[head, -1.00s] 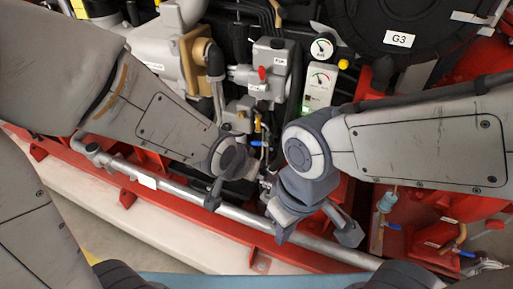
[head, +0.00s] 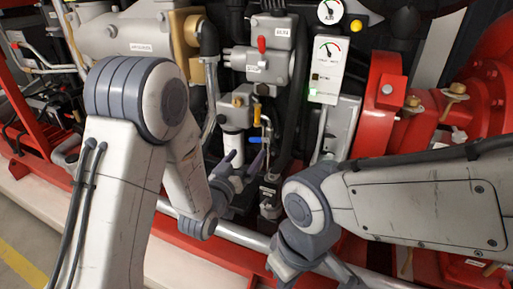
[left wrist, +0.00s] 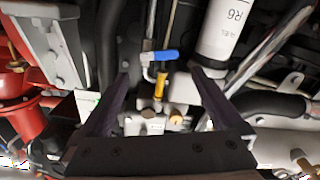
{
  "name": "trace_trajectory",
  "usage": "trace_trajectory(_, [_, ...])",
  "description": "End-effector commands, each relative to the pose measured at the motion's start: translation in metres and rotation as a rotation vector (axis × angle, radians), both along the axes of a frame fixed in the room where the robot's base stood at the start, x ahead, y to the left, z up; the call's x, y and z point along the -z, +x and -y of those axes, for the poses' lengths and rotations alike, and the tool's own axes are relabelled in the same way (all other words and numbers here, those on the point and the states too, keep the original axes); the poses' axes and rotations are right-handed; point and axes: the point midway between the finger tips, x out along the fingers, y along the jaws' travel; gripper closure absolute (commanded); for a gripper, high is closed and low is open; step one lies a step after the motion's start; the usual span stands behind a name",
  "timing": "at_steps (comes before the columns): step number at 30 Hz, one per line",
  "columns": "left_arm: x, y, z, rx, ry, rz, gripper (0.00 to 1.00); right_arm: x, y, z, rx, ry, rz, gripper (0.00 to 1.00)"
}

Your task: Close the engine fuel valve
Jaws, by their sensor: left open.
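A small valve with a blue lever (head: 254,138) and a yellow part (head: 257,111) sits beside a white canister (head: 234,144) on the engine. I cannot read a label naming it as the fuel valve. In the left wrist view the blue lever (left wrist: 166,55) lies sideways above the yellow stem (left wrist: 159,86). My left gripper (head: 243,160) is open, just in front of and below the lever. In the wrist view its fingers (left wrist: 160,76) stand either side of the valve with nothing between them. My right gripper (head: 314,270) is low, partly cut off by the frame edge; its jaw state is unclear.
A grey box with a red knob (head: 262,44) is above the valve. A gauge panel (head: 325,70) stands to its right. Black hoses run close by. A silver rail (head: 236,234) crosses below. Red pump parts (head: 385,85) fill the right. The white canister (left wrist: 228,28) is close beside the lever.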

Motion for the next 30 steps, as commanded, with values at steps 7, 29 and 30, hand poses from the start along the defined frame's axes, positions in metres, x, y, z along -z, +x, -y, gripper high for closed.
trace_trajectory(7, [0.0, 0.044, 0.019, 0.001, 0.001, 0.003, 0.0, 0.004, 0.0, 0.0, 0.0, 0.0, 0.0, 1.0])
trace_trajectory(29, [0.0, 0.073, 0.031, 0.001, 0.002, -0.001, 0.54, 0.007, 0.0, 0.0, 0.0, 0.0, 0.0, 1.0])
trace_trajectory(30, [0.0, 0.074, 0.031, 0.001, 0.002, -0.001, 0.69, 0.007, 0.0, 0.0, 0.0, 0.0, 0.0, 1.0])
